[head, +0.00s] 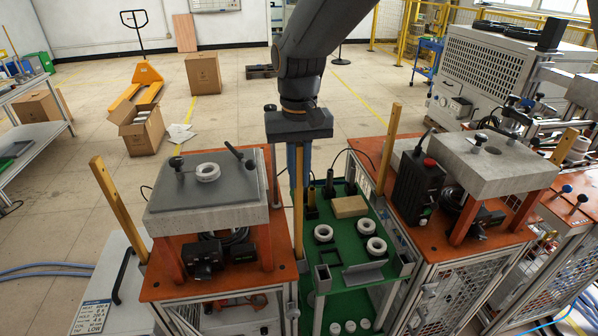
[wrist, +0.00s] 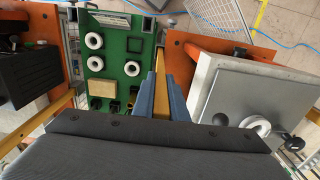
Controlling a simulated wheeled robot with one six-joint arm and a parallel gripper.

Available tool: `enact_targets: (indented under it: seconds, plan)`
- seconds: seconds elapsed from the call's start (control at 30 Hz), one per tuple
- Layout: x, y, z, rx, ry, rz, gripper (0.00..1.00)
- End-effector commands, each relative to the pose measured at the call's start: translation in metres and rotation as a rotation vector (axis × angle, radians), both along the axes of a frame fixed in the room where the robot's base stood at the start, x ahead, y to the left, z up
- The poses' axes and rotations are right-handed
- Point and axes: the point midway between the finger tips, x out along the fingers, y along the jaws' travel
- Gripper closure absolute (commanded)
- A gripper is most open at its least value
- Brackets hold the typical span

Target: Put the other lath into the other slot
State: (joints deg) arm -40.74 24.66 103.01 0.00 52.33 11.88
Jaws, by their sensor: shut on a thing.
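My gripper (head: 298,168) has blue fingers, shut on a yellow-brown wooden lath (head: 298,215). The lath hangs upright, its lower end by the right front edge of the left orange table (head: 285,280). In the wrist view the lath (wrist: 160,66) sticks out between my fingers (wrist: 160,90), over the gap edge between the green board and the orange table. I cannot tell whether its end is inside a slot. A second lath (head: 118,210) stands tilted at the left edge of the left table. More laths (head: 388,150) (head: 557,160) stand at the right station.
A grey block with a plate (head: 205,195) and a white ring stands on the left table. The green board (head: 345,240) holds several white rings, a tan block (head: 349,207) and black parts. A black control box (head: 418,185) stands at right.

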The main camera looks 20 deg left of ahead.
Motion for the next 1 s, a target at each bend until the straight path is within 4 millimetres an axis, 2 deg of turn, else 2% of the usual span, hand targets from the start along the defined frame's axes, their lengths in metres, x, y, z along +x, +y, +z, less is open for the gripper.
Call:
enact_targets:
  seconds: [0.63,0.87,0.9,1.0]
  plan:
    - [0.0,0.0,-0.018,0.0,0.001,0.0,1.0]
    - [0.0,0.0,-0.019,0.0,0.0,0.0,1.0]
    - [0.0,0.0,-0.018,0.0,0.0,0.0,0.86]
    - [0.0,0.0,-0.018,0.0,0.0,0.0,0.69]
